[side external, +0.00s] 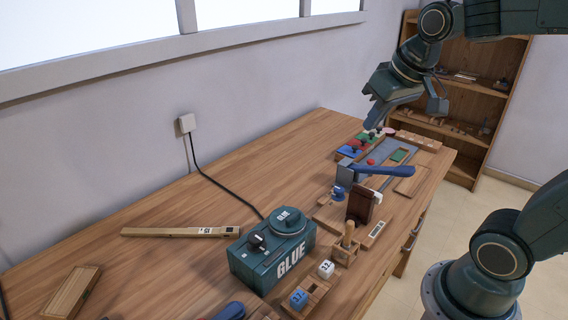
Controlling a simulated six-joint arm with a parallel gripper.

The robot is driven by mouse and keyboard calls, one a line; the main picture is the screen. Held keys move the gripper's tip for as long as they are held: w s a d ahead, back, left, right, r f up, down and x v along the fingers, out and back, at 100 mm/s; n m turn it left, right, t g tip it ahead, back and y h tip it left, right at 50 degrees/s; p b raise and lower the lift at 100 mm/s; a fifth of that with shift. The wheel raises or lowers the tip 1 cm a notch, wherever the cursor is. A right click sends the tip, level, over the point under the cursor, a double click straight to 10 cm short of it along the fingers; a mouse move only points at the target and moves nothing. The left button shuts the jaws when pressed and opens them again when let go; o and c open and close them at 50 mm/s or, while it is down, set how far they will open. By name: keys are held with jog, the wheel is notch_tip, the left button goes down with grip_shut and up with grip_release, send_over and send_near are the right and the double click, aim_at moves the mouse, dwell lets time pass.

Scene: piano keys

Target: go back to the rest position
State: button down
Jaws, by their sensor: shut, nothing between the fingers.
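My gripper (371,124) is at the upper right, pointing down over the far end of the wooden table. Its fingers look closed and nothing shows between them.
A grey panel (396,148) lies beside the coloured row. The table's back middle (270,165) is clear. A shelf (470,90) stands behind.

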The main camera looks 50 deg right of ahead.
jog(key=s+a+f+n+y, duration=0.1)
jog(key=s+a+f+n, duration=0.1)
jog(key=s+a, duration=0.3)
jog(key=s+n, duration=0.1)
jog(key=s, duration=0.3)
jog(key=shift+s+a+t, duration=0.25)
jog(key=shift+a+t, duration=0.05)
jog(key=shift+a, duration=0.05)
jog(key=shift+f, duration=0.1)
dwell(0.5)
